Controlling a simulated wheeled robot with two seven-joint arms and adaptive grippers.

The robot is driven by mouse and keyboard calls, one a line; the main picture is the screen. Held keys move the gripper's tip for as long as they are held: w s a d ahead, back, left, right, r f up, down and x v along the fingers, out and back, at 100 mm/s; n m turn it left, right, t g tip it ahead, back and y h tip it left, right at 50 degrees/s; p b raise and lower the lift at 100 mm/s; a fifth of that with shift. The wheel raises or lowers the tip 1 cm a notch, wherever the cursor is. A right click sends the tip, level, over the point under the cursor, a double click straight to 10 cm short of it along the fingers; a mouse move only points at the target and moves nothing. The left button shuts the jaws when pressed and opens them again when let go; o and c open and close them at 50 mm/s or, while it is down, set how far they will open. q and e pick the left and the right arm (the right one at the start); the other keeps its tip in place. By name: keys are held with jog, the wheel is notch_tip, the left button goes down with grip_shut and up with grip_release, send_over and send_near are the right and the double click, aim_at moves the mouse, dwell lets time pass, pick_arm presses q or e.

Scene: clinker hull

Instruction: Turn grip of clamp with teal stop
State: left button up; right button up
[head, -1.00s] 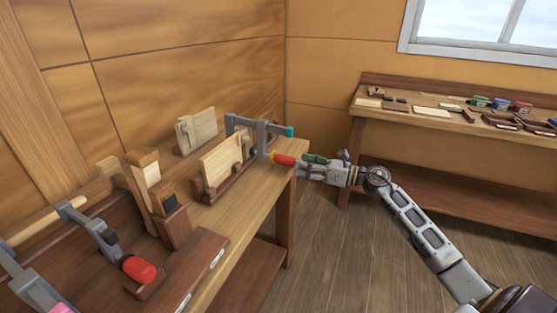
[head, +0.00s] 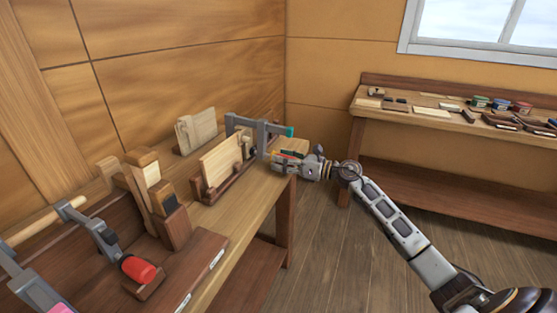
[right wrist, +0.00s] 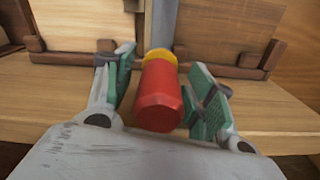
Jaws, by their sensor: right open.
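The clamp with the teal stop (head: 290,131) stands at the far end of the left bench, its grey bar (head: 243,122) reaching over a wooden rack. Its red grip (right wrist: 159,98) with a yellow collar (right wrist: 159,56) fills the middle of the right wrist view. My right gripper (head: 277,158) is at this grip, which it mostly hides in the head view. In the right wrist view its green-padded fingers (right wrist: 163,85) stand open on either side of the red grip, with a gap visible on the left; contact on the right is unclear. My left gripper is not in view.
Another clamp with a red grip (head: 138,270) lies at the near left. Wooden blocks (head: 168,211) and a light board (head: 221,160) in a rack stand on the left bench (head: 243,216). A second bench (head: 395,116) with tools and small tins is along the back wall.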

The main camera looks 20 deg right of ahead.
jog(key=shift+x, duration=0.8)
jog(key=shift+c, duration=0.4)
jog(key=c, duration=1)
